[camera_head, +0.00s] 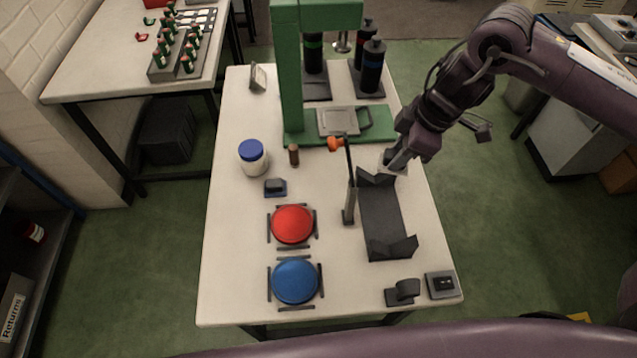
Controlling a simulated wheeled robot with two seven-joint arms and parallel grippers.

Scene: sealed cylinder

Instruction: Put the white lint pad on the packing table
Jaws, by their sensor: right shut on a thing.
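My right gripper (395,163) reaches in from the upper right and points down over the right edge of the central white table (228,215), beside the far end of the black cradle. It is shut on a small pale thing, which looks like the white lint pad; the fingers hide most of it, and it barely stands out against the white top. I cannot tell whether it touches the table. Which table is the packing table is not marked. My left gripper is not in view.
The black cradle (385,215) and an upright post with an orange knob (335,144) stand close by. A green press (291,75) stands behind. Red (292,224) and blue (295,280) discs and a blue-lidded jar (252,157) are left. Another table (105,75) holds small bottles.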

